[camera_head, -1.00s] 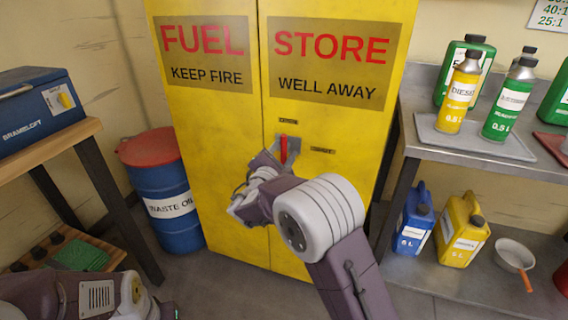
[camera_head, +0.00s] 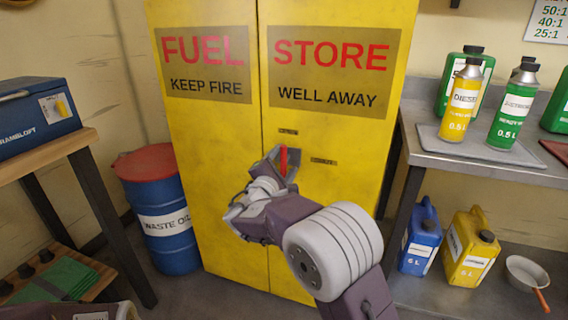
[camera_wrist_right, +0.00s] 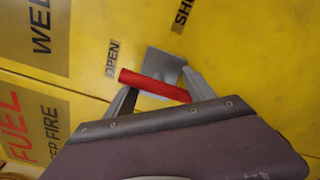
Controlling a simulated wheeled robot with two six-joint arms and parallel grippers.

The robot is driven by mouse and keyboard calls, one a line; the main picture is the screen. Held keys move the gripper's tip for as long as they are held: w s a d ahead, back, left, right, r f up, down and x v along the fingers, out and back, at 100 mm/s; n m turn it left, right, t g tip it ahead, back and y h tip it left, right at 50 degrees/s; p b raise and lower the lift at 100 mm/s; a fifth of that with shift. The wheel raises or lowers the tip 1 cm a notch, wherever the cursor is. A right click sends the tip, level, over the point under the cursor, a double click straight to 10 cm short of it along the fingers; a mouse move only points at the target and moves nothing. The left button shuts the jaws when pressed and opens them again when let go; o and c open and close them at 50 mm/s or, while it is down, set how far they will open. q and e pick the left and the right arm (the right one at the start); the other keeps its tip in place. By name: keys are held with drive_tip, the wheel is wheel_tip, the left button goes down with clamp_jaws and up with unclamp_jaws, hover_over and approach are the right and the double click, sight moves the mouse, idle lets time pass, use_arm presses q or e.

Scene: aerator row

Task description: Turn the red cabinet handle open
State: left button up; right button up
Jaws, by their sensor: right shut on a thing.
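The red handle (camera_head: 283,160) is on the yellow cabinet (camera_head: 325,215), right of the door seam, and stands about upright. It also shows in the right wrist view (camera_wrist_right: 152,84), in front of a grey plate, its free end beside the OPEN label (camera_wrist_right: 112,58). My right gripper (camera_head: 281,167) is at the handle and shut on it, with one finger on either side in the right wrist view. The fingers hide part of the plate. A second label (camera_wrist_right: 181,16), partly cut off, lies farther off. Only part of my left arm shows at bottom left; its gripper is out of view.
A blue waste oil drum (camera_head: 165,225) with a red lid stands left of the cabinet. A bench with a blue box (camera_head: 35,115) is at far left. A metal shelf (camera_head: 470,165) with bottles and cans stands close on the right.

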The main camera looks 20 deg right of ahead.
drive_tip(key=o, duration=1.1)
drive_tip(key=shift+c, duration=0.2)
drive_tip(key=shift+s+a, duration=0.1)
